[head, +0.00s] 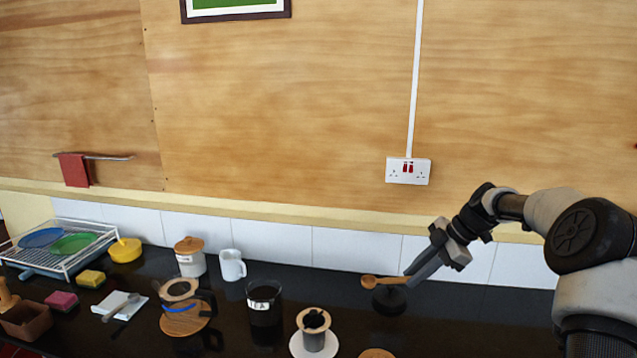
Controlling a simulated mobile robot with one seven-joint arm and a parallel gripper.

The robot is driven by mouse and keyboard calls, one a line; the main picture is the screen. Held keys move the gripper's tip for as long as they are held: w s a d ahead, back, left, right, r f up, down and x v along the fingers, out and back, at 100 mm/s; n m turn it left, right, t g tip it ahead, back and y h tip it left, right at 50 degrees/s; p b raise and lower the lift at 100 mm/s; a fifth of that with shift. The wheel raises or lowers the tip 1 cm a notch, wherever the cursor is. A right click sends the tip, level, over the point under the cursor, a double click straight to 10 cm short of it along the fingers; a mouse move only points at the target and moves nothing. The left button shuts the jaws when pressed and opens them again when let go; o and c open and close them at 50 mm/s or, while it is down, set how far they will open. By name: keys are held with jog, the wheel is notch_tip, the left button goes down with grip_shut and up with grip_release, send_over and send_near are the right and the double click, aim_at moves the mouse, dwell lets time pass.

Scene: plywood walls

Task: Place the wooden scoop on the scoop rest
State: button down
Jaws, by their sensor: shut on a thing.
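The wooden scoop (381,282) is light brown, with its round bowl to the left and its short handle to the right. My gripper (408,280) reaches in from the right and is shut on the handle end of the scoop. A dark round piece (389,303) lies on the black counter just below the scoop; it may be the scoop rest. I cannot tell whether the scoop touches it or is held above it.
A wooden disc (377,353) is cut off at the bottom edge. A dark tea canister (264,304), white mug (232,265) and lidded jar (190,258) stand further left. Counter right of the scoop is clear.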

jog(key=s+a+f+m+t+h, duration=0.1)
jog(key=s+f+m+h, duration=0.3)
jog(key=s+m, duration=0.6)
jog(key=s+a+f+m+t+h, duration=0.2)
jog(key=s+f+m+h, duration=0.3)
jog(key=s+m, duration=0.4)
jog(key=shift+s+m+t, duration=0.4)
jog(key=shift+s, duration=0.15)
jog(key=shift+a+r, duration=0.1)
jog(key=shift+a, duration=0.1)
